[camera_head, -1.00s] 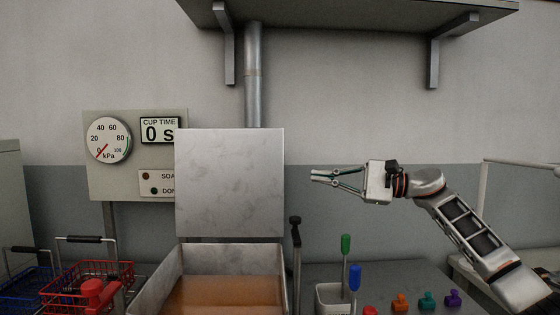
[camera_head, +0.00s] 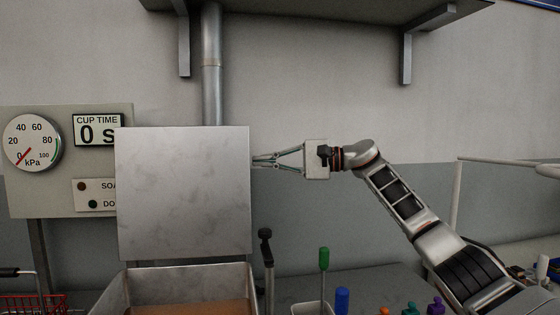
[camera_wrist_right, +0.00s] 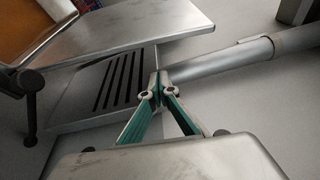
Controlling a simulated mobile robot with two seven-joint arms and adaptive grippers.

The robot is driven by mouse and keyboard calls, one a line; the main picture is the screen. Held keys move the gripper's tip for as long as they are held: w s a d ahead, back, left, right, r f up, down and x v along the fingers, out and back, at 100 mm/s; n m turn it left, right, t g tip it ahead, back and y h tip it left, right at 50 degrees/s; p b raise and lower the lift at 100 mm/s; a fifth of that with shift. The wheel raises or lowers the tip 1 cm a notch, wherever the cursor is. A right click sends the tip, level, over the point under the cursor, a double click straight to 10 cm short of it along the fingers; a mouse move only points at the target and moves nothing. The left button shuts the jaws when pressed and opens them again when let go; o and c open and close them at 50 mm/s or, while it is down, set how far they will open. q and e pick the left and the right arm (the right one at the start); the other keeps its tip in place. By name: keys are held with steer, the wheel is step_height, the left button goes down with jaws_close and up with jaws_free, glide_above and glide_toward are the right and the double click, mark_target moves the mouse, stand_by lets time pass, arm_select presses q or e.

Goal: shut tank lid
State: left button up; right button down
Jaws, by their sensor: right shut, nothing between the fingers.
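The tank lid (camera_head: 183,195) is a flat grey metal plate standing upright behind the open tank (camera_head: 185,277). The tank holds orange-brown liquid, which also shows in the wrist view (camera_wrist_right: 25,28). The lid also shows in the wrist view (camera_wrist_right: 135,25), seen edge-on at an angle. My right gripper (camera_head: 256,161) is shut and empty, with its fingertips at the lid's right edge in the upper part. In the wrist view its fingertips (camera_wrist_right: 158,82) meet just beside the lid; I cannot tell whether they touch it. My left gripper is not in view.
A black-topped lever (camera_head: 266,248) stands right of the tank. A green-handled tool (camera_head: 324,259) and a blue one (camera_head: 342,300) stand further right. A gauge panel (camera_head: 60,195) is on the left, a vertical pipe (camera_head: 212,80) behind, and a shelf (camera_head: 300,10) above.

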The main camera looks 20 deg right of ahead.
steer(key=s, duration=0.1)
steer(key=s+a, duration=0.1)
steer(key=s+a+p, duration=0.1)
steer(key=shift+a+r, duration=0.1)
steer(key=shift+r, duration=0.15)
stand_by(0.4)
